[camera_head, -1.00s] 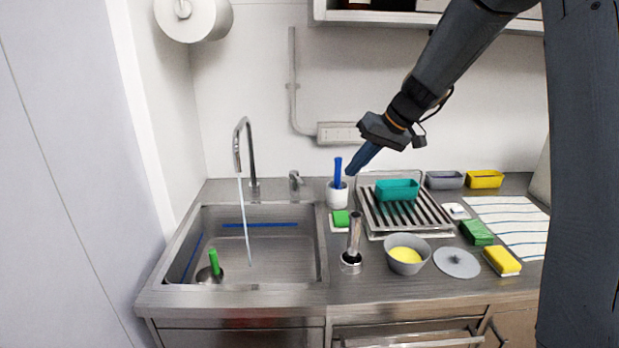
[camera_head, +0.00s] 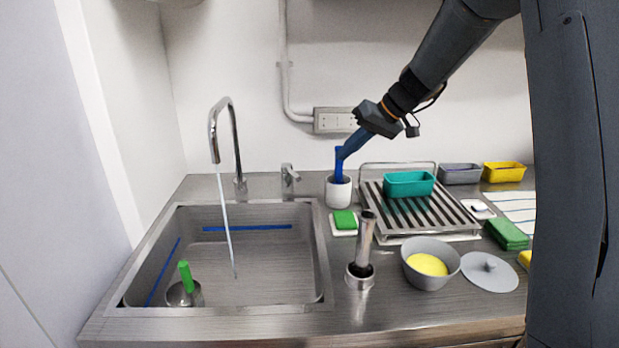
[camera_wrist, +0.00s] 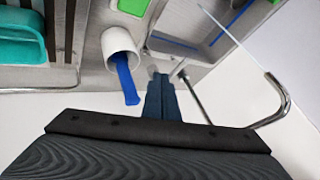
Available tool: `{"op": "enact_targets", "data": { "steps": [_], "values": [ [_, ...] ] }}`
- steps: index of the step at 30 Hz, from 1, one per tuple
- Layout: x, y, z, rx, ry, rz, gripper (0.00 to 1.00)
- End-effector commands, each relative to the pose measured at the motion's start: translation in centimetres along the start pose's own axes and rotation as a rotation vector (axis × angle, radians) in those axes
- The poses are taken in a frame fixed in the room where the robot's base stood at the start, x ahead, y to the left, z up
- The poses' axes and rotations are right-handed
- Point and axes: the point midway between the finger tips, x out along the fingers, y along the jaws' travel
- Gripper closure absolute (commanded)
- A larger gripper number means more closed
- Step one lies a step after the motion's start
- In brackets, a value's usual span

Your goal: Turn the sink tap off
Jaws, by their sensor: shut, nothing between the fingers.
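The sink tap is a tall chrome gooseneck spout (camera_head: 235,140) behind the sink, and a thin water stream (camera_head: 226,215) runs from it into the basin. A small chrome lever fitting (camera_head: 289,178) stands on the counter right of the spout. My gripper (camera_head: 346,154) is shut and empty, above and right of the lever, beside the blue brush handle in the head view.
A white cup (camera_head: 339,193) holding the blue handle (camera_head: 338,163) stands close to my fingers. A drying rack (camera_head: 420,222) with a teal tub (camera_head: 409,184) is to the right. The sink (camera_head: 325,270) is at left. A wall socket (camera_head: 335,120) is behind my gripper.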

Motion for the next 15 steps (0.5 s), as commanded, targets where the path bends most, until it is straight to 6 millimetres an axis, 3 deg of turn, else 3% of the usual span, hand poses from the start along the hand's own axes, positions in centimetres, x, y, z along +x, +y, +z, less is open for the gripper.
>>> {"op": "enact_targets", "data": {
  "steps": [8, 15],
  "values": [
    [2.3, 0.0, 0.1, -0.002, -0.004, -0.004, 1.00],
    [6.7, 0.0, 0.2, 0.000, -0.005, -0.003, 1.00]
  ]
}}
